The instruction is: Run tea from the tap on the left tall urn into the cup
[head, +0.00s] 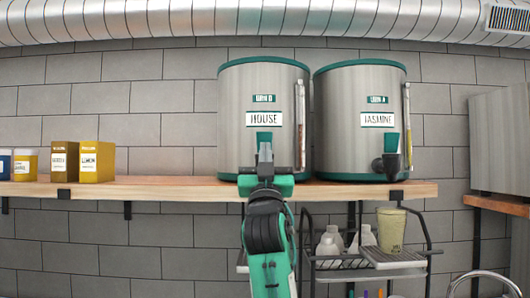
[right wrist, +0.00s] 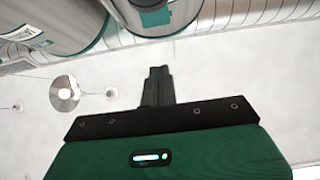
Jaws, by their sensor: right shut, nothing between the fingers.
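The left tall urn (head: 250,90) is steel with green rims and a HOUSE label, on the wooden shelf. Its tap is mostly hidden behind my right gripper (head: 265,152); a green piece (head: 264,136) shows just above the fingertips. The right gripper is shut and empty, pointing up in front of the urn's lower front; I cannot tell whether it touches the tap. Its closed fingers also show in the right wrist view (right wrist: 158,82). A pale yellow-green cup (head: 391,231) stands upright on the wire rack below the shelf, under the right urn's side. My left gripper is not in view.
The JASMINE urn (head: 350,90) stands close on the right, with a black tap (head: 391,163). White bottles (head: 330,243) stand on the rack (head: 385,258) beside the cup. Tea boxes (head: 97,161) stand at the left of the shelf (head: 160,187); the shelf between is clear.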

